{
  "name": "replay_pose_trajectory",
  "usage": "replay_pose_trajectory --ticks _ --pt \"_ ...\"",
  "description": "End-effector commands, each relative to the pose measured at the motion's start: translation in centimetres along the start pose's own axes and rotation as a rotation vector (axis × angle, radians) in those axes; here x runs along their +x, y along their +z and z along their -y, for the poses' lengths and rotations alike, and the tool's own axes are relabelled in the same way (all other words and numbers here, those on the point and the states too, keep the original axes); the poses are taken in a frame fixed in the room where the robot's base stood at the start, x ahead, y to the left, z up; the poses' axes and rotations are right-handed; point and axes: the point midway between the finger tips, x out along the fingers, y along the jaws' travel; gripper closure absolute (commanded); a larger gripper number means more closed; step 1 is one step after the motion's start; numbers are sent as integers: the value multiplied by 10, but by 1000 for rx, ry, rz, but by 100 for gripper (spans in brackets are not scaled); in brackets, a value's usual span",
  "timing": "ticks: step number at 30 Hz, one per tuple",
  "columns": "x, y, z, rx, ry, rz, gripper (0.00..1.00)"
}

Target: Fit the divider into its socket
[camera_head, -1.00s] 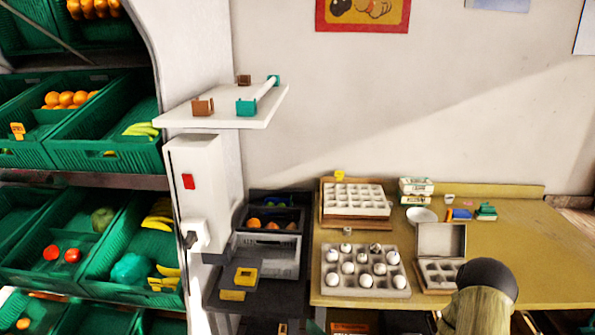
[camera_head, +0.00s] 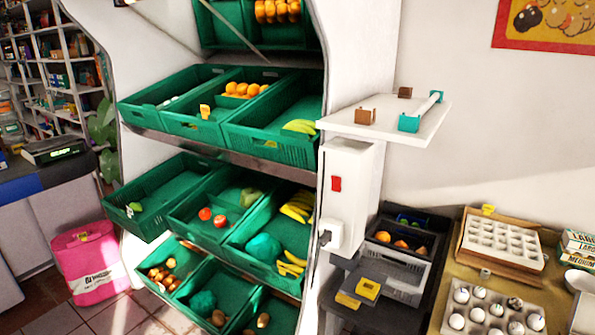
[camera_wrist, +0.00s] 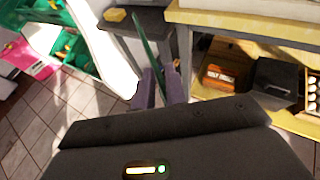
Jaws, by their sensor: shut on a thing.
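The wrist view shows my gripper (camera_wrist: 161,86) shut on a thin dark green strip, which looks like the divider (camera_wrist: 147,48). The divider is held up and tilted, standing out beyond the fingers, with its lower end between them. In this view its far end lies near a dark side stand and the table's edge. My gripper and the divider are not in the head view. I cannot pick out the socket for certain. Green produce crates (camera_head: 272,148) stand on a tiered rack in the head view.
A white shelf (camera_head: 385,128) with brown and teal brackets and a white rod juts out right of the rack. Below stand a white box (camera_head: 347,195) and a dark stand with a grey crate (camera_head: 400,285).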

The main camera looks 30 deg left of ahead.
Motion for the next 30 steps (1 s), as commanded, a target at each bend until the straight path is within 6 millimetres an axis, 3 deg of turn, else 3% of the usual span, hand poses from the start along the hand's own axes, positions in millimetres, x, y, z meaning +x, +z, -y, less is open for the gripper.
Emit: replay_pose_trajectory --ticks 1,18,23,30 --pt "-7 17 0 -1 0 1 100" --pt "-55 132 0 0 0 1 100" --pt "-60 145 0 0 0 1 100" --pt "-60 144 0 0 0 1 100"
